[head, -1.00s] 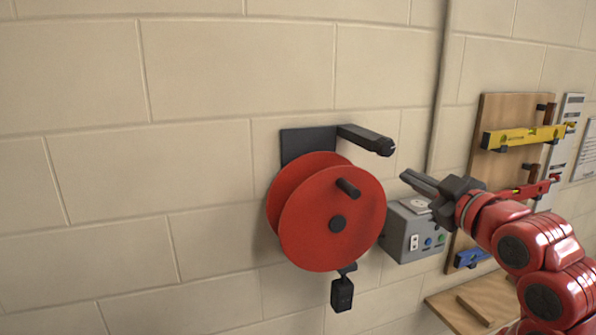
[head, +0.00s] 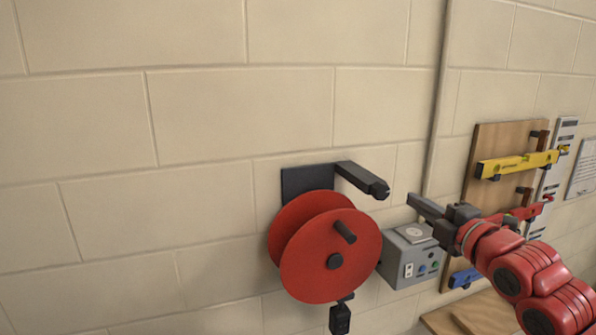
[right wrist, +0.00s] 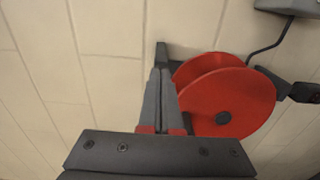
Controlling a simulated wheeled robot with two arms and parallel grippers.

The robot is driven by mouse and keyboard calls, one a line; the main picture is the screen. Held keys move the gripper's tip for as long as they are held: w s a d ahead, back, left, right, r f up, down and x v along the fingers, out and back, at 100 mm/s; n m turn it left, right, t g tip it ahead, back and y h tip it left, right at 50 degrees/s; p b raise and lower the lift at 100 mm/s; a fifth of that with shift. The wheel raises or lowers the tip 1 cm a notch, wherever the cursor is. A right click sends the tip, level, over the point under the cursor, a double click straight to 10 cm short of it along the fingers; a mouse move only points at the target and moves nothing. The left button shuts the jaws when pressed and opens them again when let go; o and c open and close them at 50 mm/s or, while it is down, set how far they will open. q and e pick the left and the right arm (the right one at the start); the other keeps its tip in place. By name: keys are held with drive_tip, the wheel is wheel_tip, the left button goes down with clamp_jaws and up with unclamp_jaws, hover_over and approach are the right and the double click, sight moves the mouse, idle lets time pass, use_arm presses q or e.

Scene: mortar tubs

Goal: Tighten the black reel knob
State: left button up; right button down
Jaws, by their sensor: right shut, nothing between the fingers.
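A red reel (head: 312,278) hangs on the wall under a black bracket arm (head: 362,180). It has a round black knob (head: 335,261) at the centre of its front disc and a black peg (head: 344,231) sticking out nearer the rim. My right gripper (head: 412,200) is shut and empty, to the right of the bracket arm's end and above the reel's right edge, apart from both. In the right wrist view, the shut fingers (right wrist: 160,92) overlap the reel's left edge. The reel (right wrist: 240,95) and its centre knob (right wrist: 223,118) show there; the peg does not. My left gripper is out of view.
A grey control box (head: 398,268) is on the wall just right of the reel, below my right gripper. A wooden tool board (head: 492,143) with a yellow level (head: 518,165) stands further right. A black block (head: 340,319) hangs under the reel. The wall left is clear.

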sight(380, 191)
drive_tip(key=b+x, duration=0.3)
drive_tip(key=x, duration=0.2)
drive_tip(key=shift+s+a+b, duration=0.1)
drive_tip(key=shift+a+b, duration=0.2)
drive_tip(key=shift+a, duration=0.05)
idle(1.0)
drive_tip(key=shift+f+b, duration=0.1)
drive_tip(key=shift+b, duration=0.25)
